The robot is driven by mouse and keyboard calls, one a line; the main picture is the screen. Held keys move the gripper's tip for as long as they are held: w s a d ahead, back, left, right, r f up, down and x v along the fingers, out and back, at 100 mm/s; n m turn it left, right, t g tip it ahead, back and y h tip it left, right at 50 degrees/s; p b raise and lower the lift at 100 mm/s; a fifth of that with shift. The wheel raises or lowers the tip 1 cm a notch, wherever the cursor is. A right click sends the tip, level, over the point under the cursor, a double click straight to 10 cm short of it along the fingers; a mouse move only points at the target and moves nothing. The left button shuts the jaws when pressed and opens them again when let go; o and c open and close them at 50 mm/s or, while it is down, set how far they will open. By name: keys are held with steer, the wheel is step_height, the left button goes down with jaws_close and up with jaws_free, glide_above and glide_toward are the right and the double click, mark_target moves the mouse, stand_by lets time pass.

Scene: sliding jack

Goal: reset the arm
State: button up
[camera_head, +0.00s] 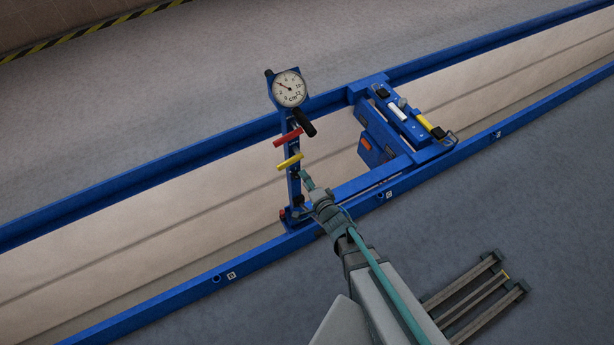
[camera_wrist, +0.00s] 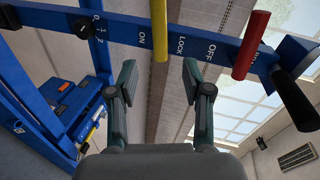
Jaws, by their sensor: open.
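My gripper (camera_wrist: 160,78) is open and empty, its two fingers apart. In the wrist view the yellow lever (camera_wrist: 160,30) hangs down just ahead of the gap between the fingertips, near the ON and LOCK labels. I cannot tell the exact distance to it. In the head view my gripper (camera_head: 305,176) is just below and right of the yellow lever (camera_head: 290,161) on the blue control post (camera_head: 294,190). The red lever (camera_head: 288,137) sits above the yellow one; in the wrist view the red lever (camera_wrist: 251,45) is to the right, past OFF.
A round gauge (camera_head: 289,88) tops the post, with a black handle (camera_head: 303,122) below it. The blue sliding jack (camera_head: 405,120) spans the blue rails at the right. A grey rack (camera_head: 475,298) lies on the floor at lower right. Floor beyond the rails is clear.

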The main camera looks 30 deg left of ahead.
steer(key=s+d+f+n+g+h, duration=0.15)
steer(key=d+f+n+h, duration=0.25)
steer(key=d+f+h, duration=0.5)
steer(key=s+d+f+n+g+h, duration=0.1)
steer(key=d+f+n+g+h, duration=0.15)
steer(key=d+f, duration=0.75)
steer(key=s+d+g+b, duration=0.1)
steer(key=s+d+g, duration=0.2)
steer(key=s+d, duration=0.4)
steer(key=s+d+m+g+h+b, duration=0.1)
steer(key=s+d+g, duration=0.3)
steer(key=d, duration=1)
steer(key=s+d+m+g+h+b, duration=0.1)
steer(key=s+d+g, duration=0.2)
steer(key=s+d, duration=0.7)
steer(key=shift+s+d+r+g, duration=0.15)
steer(key=shift+s+r+g, duration=0.15)
steer(key=shift+s+r, duration=0.25)
steer(key=shift+o, duration=0.4)
steer(key=shift+f, duration=0.1)
